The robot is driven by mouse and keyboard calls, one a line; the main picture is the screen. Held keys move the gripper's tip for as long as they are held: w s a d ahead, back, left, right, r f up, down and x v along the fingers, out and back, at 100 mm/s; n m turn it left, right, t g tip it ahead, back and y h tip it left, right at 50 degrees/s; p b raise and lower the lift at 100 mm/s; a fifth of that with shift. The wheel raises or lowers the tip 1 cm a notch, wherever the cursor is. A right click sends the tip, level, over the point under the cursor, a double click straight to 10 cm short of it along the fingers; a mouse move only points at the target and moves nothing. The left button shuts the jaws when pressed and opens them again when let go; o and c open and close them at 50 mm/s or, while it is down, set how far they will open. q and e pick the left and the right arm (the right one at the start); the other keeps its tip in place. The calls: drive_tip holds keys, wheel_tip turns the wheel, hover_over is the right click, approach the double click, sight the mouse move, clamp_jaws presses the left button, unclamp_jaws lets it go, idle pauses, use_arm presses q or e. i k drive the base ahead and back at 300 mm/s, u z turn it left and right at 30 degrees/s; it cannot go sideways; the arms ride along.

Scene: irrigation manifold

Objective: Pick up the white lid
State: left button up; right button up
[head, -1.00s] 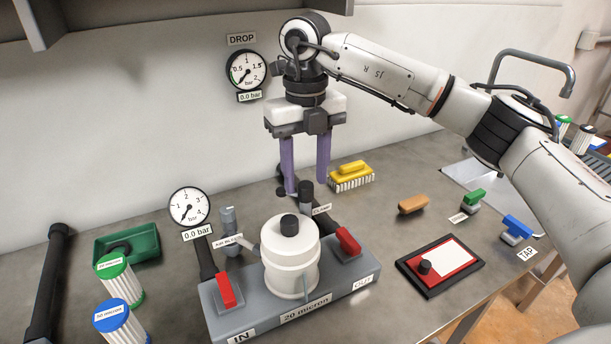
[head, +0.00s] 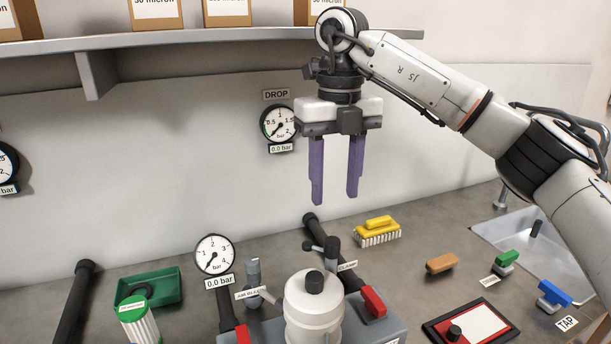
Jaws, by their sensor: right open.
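The white lid (head: 299,292) with a black knob (head: 315,281) sits on top of the white filter housing (head: 313,330) at the bottom middle of the head view. The housing stands on the grey manifold base (head: 389,326), whose lower part is cut off by the frame. My right gripper (head: 336,200) is open and empty. Its two purple fingers point down, and in the picture they are above the lid, apart from it. My left gripper does not show.
A clamp post (head: 332,252) rises close behind the lid. A red valve handle (head: 373,301) is to its right, and a pressure gauge (head: 214,255) to its left. A yellow brush (head: 378,231), orange block (head: 441,263) and green tray (head: 150,286) lie around. A shelf (head: 200,40) runs above.

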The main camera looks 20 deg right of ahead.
sight(314, 303)
drive_tip(key=k, duration=1)
